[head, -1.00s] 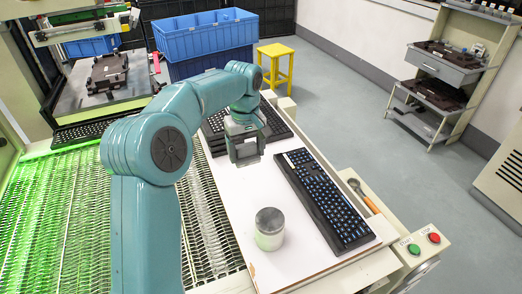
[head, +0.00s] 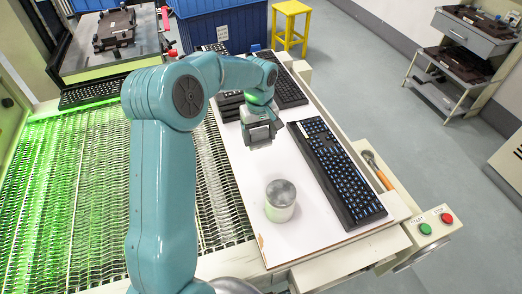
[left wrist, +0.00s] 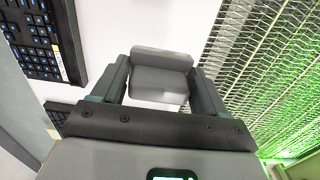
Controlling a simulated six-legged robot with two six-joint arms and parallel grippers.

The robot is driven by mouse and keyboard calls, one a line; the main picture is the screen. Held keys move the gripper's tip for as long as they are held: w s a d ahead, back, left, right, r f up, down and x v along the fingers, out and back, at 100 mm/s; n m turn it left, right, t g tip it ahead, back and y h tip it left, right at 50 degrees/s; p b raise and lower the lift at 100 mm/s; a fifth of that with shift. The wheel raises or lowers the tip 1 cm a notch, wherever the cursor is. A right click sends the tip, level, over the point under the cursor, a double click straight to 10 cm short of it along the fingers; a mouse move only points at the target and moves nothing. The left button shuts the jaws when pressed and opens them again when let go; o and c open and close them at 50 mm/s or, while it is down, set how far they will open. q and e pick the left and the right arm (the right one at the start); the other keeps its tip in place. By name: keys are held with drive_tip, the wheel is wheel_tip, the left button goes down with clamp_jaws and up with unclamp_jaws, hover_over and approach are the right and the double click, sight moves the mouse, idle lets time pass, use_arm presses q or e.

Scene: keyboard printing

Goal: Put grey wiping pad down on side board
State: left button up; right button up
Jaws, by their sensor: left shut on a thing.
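The grey wiping pad (left wrist: 161,73) is a small grey block between the fingers of my left gripper (left wrist: 160,92) in the left wrist view. My left gripper (head: 260,136) is shut on it, pointing down over the white side board (head: 243,172) in the head view. The pad looks to be close above the board; I cannot tell whether it touches. The gripper is left of the lit keyboard and behind the round jar. My right gripper is not in view.
A black keyboard (head: 337,172) lies along the board's right side. A grey-lidded jar (head: 280,200) stands near the front. More keyboards (head: 288,88) lie behind the gripper. A green-lit mesh conveyor (head: 70,190) runs on the left. White board around the jar is clear.

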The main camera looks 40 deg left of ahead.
sight(260, 141)
use_arm(q)
wheel_tip(260, 141, down, 5)
drive_tip(key=shift+a+f, duration=0.1)
drive_tip(key=shift+f, duration=0.05)
drive_tip(key=shift+w+f, duration=0.15)
drive_tip(key=shift+f, duration=0.2)
drive_tip(key=f, duration=0.2)
drive_tip(key=f+p, duration=0.1)
drive_tip(key=shift+s+f, duration=0.15)
drive_tip(key=shift+s, duration=0.1)
drive_tip(key=shift+w+f, duration=0.25)
drive_tip(key=shift+f, duration=0.15)
drive_tip(key=shift+s+r, duration=0.1)
drive_tip(key=shift+s, duration=0.05)
drive_tip(key=o, duration=1)
drive_tip(key=shift+o, duration=1.4)
drive_tip(key=shift+f, duration=0.2)
